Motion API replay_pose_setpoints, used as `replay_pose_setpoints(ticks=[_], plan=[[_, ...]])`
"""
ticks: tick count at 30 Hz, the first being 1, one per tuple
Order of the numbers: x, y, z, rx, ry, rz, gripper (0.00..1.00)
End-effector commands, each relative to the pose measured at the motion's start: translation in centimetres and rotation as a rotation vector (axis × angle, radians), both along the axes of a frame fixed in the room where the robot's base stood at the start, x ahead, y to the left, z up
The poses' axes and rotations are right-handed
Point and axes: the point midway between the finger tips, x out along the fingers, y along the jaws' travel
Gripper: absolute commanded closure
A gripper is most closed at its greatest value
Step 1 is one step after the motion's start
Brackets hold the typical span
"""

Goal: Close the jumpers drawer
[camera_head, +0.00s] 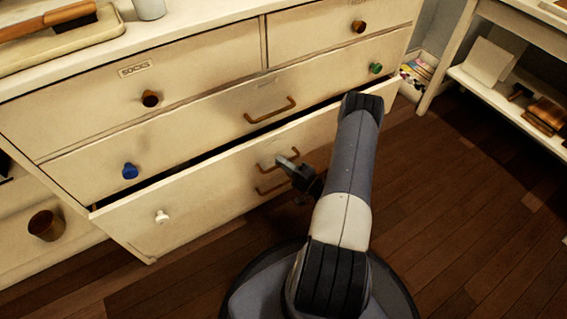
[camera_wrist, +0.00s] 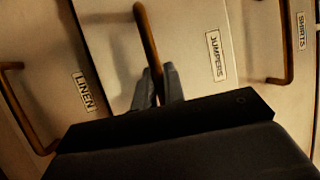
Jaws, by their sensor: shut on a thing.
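The jumpers drawer (camera_head: 210,190) is the pale drawer with a white knob, below the drawer with blue and green knobs. It stands partly out, with a dark gap along its top edge. In the wrist view its front carries the label JUMPERS (camera_wrist: 215,56) and a brown bar handle (camera_wrist: 147,35). My gripper (camera_head: 284,160) is at this drawer's front. In the wrist view my gripper (camera_wrist: 159,72) has one finger on each side of the handle and is shut on it. The handle's lower end is hidden behind my gripper.
The LINEN drawer (camera_wrist: 55,60) and SHIRTS drawer (camera_wrist: 265,45) lie on either side in the wrist view. The SOCKS drawer (camera_head: 190,75) is above. A brown pot-like object (camera_head: 46,225) is at the left. A white shelf unit (camera_head: 500,95) stands right. Wooden floor (camera_head: 450,200) is open at the right.

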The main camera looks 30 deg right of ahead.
Motion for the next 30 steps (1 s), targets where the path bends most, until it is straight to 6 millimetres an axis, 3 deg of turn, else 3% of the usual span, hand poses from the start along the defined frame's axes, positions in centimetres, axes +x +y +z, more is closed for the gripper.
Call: replay_pose_setpoints(ticks=[3, 11, 20, 21, 28, 30], plan=[[0.4, 0.0, -0.2, -0.002, 0.000, 0.002, 1.00], [4.0, 0.1, -0.2, -0.003, 0.000, 0.001, 1.00], [4.4, 0.1, 0.0, -0.004, 0.000, -0.002, 1.00], [4.4, 0.0, 0.0, -0.004, 0.000, -0.002, 0.87], [4.3, 0.1, 0.0, -0.004, 0.001, 0.000, 0.69], [4.3, 0.1, -0.1, -0.003, 0.002, 0.000, 0.68]])
